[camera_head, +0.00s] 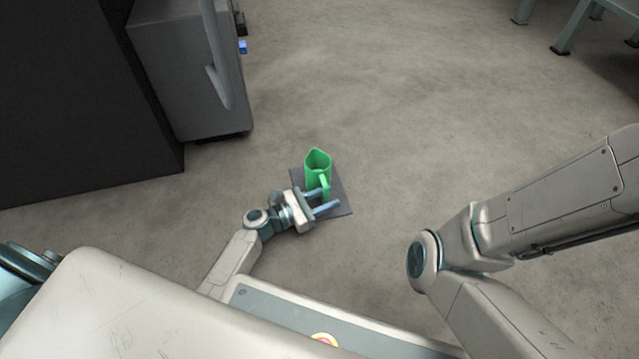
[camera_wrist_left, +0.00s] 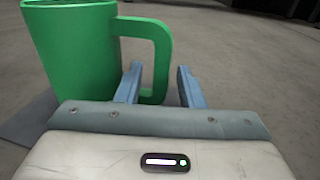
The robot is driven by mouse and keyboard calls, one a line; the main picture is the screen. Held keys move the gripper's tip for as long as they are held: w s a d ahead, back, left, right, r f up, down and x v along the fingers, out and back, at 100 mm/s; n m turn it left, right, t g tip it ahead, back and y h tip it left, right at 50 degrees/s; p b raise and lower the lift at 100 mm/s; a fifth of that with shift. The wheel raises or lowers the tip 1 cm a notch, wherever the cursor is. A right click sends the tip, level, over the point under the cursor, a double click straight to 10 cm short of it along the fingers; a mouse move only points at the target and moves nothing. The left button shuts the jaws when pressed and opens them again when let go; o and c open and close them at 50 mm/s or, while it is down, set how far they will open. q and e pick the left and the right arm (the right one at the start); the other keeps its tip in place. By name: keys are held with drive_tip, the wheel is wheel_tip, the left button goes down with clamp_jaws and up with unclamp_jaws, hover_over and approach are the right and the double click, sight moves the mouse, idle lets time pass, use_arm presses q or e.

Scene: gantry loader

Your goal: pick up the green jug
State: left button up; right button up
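The green jug (camera_head: 316,166) stands upright on a dark grey mat (camera_head: 341,193), with its handle towards my left gripper (camera_head: 329,197). The gripper is open, its two fingers apart at the handle. There, the handle's upright bar shows between the two fingers (camera_wrist_left: 159,82). The left finger overlaps the handle's opening, and the other is right of the handle. I cannot tell whether either touches it. My right arm shows at the right, but its gripper is out of view.
A grey cabinet (camera_head: 185,75) with a long handle stands at the upper left, beside a dark block (camera_head: 75,110). Metal legs (camera_head: 571,28) of a stand show at the upper right. The concrete floor around the mat is clear.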

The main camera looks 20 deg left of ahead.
sight(325, 189)
use_arm(q)
clamp_jaws()
drive_tip(key=shift+r, duration=0.15)
wheel_tip(325, 189, up, 4)
drive_tip(key=p, duration=0.4)
drive_tip(key=s+a+p, duration=0.4)
drive_tip(key=s+p, duration=0.2)
drive_tip(key=s, duration=0.9)
drive_tip(key=shift+a+r, duration=0.2)
drive_tip(key=shift+r, duration=0.2)
drive_tip(key=shift+s, duration=0.15)
idle(1.5)
